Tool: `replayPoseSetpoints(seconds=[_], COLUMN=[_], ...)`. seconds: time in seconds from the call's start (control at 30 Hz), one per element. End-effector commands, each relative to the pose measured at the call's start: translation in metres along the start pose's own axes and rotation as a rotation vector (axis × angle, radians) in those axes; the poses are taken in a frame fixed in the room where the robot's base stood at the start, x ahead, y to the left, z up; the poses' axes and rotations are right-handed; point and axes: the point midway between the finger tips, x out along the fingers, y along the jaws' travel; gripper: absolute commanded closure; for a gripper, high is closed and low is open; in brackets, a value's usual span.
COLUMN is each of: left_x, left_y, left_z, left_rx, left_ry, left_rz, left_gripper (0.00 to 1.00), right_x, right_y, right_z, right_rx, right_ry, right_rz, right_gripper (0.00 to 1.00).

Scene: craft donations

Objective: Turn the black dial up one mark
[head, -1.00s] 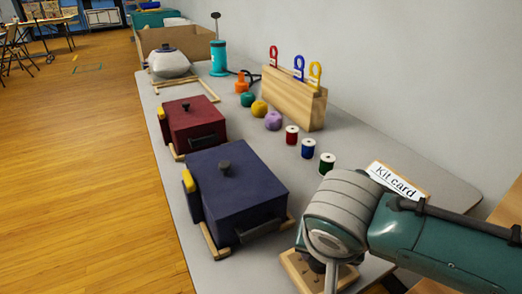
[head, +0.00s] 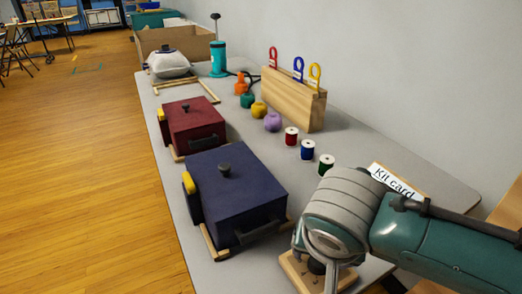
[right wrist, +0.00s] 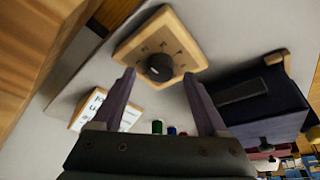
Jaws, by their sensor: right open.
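The black dial (right wrist: 159,67) is a round knob on a light wooden board (right wrist: 185,35) with small dark marks beside it. My right gripper (right wrist: 158,76) is open, its two fingers apart on either side of the dial in the right wrist view. I cannot tell whether either finger touches it. In the head view the right gripper (head: 325,270) is over the wooden board (head: 296,272) at the table's near end and hides most of the dial. My left gripper is not in view.
A dark blue box (head: 235,195) stands just left of the board, with a dark red box (head: 192,125) behind it. A kit card (head: 393,180) is behind my right arm. Several thread spools, including a green one (head: 326,165), line the table (head: 360,150).

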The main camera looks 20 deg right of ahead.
Motion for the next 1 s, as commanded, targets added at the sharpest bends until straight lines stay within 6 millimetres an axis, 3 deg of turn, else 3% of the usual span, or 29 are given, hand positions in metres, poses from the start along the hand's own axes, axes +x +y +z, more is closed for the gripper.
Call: replayPoseSetpoints(seconds=[0.2, 0.4, 1.0], left_x=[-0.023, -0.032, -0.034], left_y=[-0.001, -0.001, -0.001], left_z=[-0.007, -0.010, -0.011], left_rx=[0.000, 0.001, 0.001], left_ry=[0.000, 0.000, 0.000], left_rz=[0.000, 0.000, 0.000], left_gripper=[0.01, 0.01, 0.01], right_x=[-0.050, -0.080, -0.088], right_y=[-0.001, 0.000, 0.000], right_z=[-0.001, -0.001, 0.000], right_rx=[0.001, 0.000, -0.001], right_ry=[-0.002, -0.001, -0.001], right_rz=[-0.004, -0.002, 0.001], right_gripper=[0.24, 0.24, 0.24])
